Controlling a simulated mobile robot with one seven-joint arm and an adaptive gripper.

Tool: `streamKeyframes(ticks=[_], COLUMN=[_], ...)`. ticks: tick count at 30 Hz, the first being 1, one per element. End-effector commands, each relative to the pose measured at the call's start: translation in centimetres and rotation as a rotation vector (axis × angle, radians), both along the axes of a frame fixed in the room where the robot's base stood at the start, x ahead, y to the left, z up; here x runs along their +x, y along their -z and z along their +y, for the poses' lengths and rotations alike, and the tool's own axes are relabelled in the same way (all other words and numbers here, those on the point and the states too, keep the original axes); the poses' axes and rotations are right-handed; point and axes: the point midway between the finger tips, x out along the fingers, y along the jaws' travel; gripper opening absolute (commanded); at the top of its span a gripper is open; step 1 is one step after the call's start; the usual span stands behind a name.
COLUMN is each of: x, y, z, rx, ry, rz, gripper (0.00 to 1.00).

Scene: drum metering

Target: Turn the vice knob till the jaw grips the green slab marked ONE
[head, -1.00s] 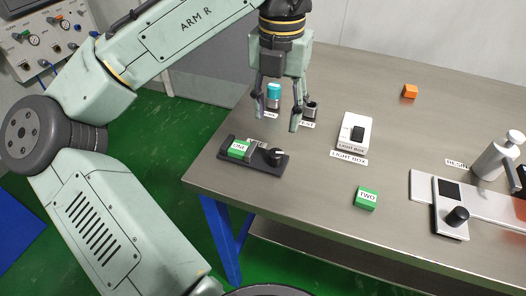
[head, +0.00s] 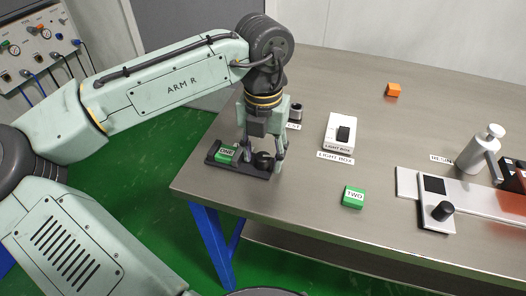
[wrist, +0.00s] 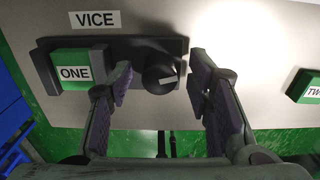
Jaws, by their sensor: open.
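The vice has a dark base (head: 215,163) near the left front edge of the table. The green slab marked ONE (head: 228,153) lies in it at the left end; it also shows in the wrist view (wrist: 75,72). The black vice knob (wrist: 160,72), with a pale pointer mark, is at the right part of the base. My gripper (wrist: 158,85) is open, with one finger on each side of the knob and a gap visible around it. In the head view my gripper (head: 263,160) is low over the knob (head: 262,160).
A green block marked TWO (head: 353,196) lies to the right. A white light box (head: 340,131) stands behind, with a small dark-topped cylinder (head: 296,111) left of it. An orange block (head: 393,90) is at the back. A dispenser bottle (head: 480,150) is at the right.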

Motion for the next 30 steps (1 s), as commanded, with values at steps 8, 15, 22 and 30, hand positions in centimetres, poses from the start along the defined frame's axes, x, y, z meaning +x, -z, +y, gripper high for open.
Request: streamKeyframes(ticks=[8,15,22,30], x=[0.01,0.01,0.01,-0.02], y=[-0.04,-0.05,-0.05,-0.31], z=[0.01,0.00,-0.01,-0.10], rx=[0.000,0.000,-0.001,-0.006], ry=[0.000,0.000,0.000,0.056], rz=[0.000,0.000,0.000,0.002], gripper=[0.31,0.15,0.00,0.00])
